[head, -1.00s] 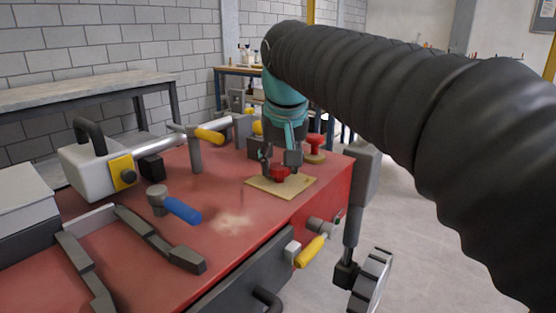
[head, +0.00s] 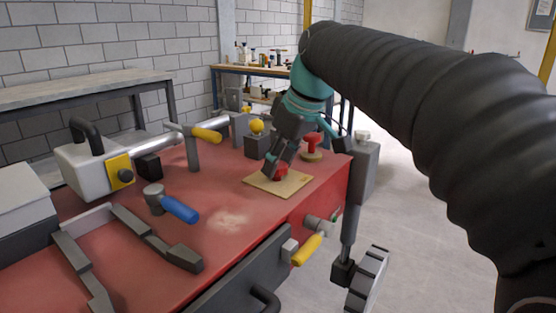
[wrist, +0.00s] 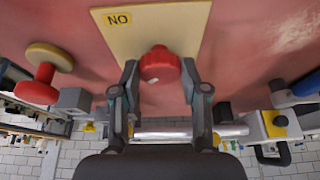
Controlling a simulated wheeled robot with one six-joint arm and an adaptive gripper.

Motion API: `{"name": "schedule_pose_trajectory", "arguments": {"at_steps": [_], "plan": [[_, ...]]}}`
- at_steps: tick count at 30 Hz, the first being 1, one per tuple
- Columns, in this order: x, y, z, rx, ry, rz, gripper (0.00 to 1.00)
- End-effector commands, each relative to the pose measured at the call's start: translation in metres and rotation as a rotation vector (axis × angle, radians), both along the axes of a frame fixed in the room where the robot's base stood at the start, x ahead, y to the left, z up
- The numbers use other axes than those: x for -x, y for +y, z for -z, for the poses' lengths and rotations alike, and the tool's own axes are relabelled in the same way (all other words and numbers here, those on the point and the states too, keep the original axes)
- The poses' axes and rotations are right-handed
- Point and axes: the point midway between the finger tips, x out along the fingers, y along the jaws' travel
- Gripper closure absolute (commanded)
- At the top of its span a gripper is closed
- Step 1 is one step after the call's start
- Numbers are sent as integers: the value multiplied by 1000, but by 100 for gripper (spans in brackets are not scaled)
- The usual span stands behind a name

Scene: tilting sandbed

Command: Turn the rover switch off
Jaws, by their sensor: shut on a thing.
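The rover switch is a red ribbed knob (head: 282,171) on a tan plate (head: 262,184) on the red rover top. In the wrist view the knob (wrist: 160,64) stands between my two fingertips, with the plate (wrist: 175,22) behind it. A yellow label (wrist: 117,19) on the plate reads "NO" as pictured; the wrist view appears upside down. My gripper (head: 274,168) leans over the knob and is shut on it. My gripper (wrist: 160,72) also shows in the wrist view. The knob's exact pointing direction is hard to tell.
A red mushroom-shaped knob (head: 312,145) stands behind the plate. A yellow ball on a dark block (head: 257,142), a yellow-handled lever (head: 205,134) and a blue-handled lever (head: 180,209) stand on the rover top. A yellow-handled valve (head: 307,249) sticks out from the side.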

Motion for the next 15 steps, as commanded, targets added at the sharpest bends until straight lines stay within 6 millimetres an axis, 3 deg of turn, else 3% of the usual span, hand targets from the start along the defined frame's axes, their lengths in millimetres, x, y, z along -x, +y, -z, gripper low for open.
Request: {"name": "schedule_pose_trajectory", "arguments": {"at_steps": [15], "plan": [[-1, -1, 0, 1, -1, -37, 90]]}}
